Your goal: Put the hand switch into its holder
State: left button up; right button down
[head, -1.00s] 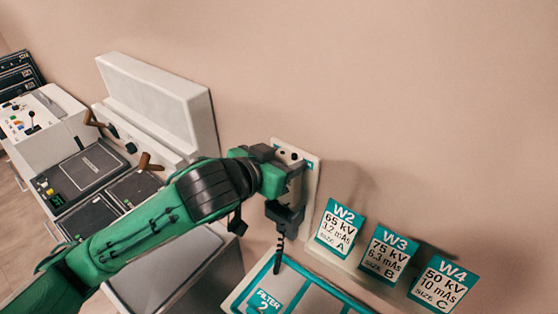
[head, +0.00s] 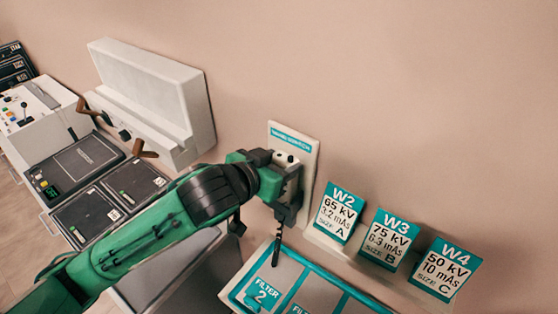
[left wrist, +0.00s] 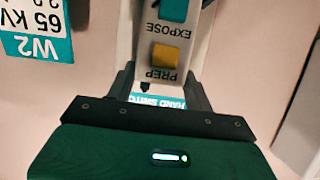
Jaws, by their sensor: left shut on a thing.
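My left gripper (head: 288,196) is shut on the hand switch (left wrist: 172,28), in front of the wall plate. In the left wrist view the switch lies between the fingers, with a teal button marked EXPOSE and a yellow one marked PREP. A dark coiled cord (head: 277,246) hangs below the gripper. The pale holder plate (head: 308,150) is on the wall behind, with a teal label across its top. The arm and gripper hide the holder itself, so I cannot tell whether the switch touches it. My right gripper is not visible.
A teal-edged filter tray (head: 318,277) lies below the gripper. Cards W2 (head: 340,212), W3 (head: 388,239) and W4 (head: 446,269) stand to the right along the wall. A control console (head: 85,158) and a white box-like unit (head: 150,95) are at left.

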pick_arm(q)
jog(key=shift+f, duration=0.45)
dwell(0.5)
jog(key=o, duration=1.5)
